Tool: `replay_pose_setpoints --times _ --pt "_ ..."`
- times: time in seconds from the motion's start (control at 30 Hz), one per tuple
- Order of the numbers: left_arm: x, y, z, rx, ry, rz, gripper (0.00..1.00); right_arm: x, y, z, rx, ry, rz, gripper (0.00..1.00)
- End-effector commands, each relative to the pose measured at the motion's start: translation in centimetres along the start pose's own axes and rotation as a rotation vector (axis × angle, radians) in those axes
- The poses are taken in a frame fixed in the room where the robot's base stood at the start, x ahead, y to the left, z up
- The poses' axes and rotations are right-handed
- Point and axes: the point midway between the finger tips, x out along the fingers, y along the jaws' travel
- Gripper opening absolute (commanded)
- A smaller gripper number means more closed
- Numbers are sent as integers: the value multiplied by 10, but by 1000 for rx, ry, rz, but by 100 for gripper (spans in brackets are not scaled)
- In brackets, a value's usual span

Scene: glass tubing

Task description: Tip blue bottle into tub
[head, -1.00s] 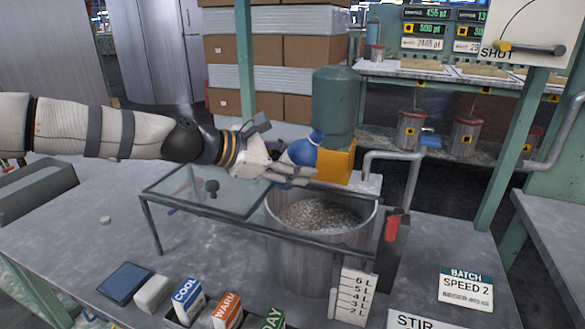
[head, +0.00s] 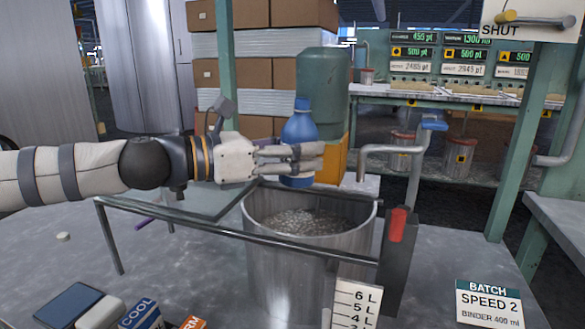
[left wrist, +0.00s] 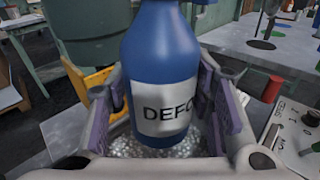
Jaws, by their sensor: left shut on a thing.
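The blue bottle (head: 299,130) is upright in the head view, above the back part of the tub's opening. My left gripper (head: 305,158) comes in from the left and is shut on the bottle's lower body. In the left wrist view the bottle (left wrist: 160,55) stands between the purple-padded fingers (left wrist: 162,110), with a label reading "DEFO", the rest hidden. The metal tub (head: 300,262) stands below, holding grey granular material that also shows in the left wrist view (left wrist: 185,148). The right gripper is not in view.
A metal rail (head: 240,232) runs across the tub's front, beside a glass panel (head: 185,198). A post with a red handle (head: 398,225) and a bent pipe (head: 390,150) stand to the right. A green tank (head: 322,85) and yellow block (head: 333,162) are behind.

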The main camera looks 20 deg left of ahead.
Motion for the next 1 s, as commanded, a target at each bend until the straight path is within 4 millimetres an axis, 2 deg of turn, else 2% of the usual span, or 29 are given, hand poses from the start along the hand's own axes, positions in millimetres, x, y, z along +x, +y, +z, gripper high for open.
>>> replay_pose_setpoints --times 0.03,0.17,0.23,0.4,0.57,1.0 --pt "2 -1 -9 -18 -10 0 15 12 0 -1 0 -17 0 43" --pt "5 -4 -7 -58 -52 -2 15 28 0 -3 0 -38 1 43" --pt "2 -4 17 -49 -57 -1 15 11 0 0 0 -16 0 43" --pt "0 -3 37 -48 -57 -1 15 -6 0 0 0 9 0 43" --pt "0 -2 43 -49 -55 -1 15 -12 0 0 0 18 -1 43" --pt "1 -2 41 -51 -52 -1 15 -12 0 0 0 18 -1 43"
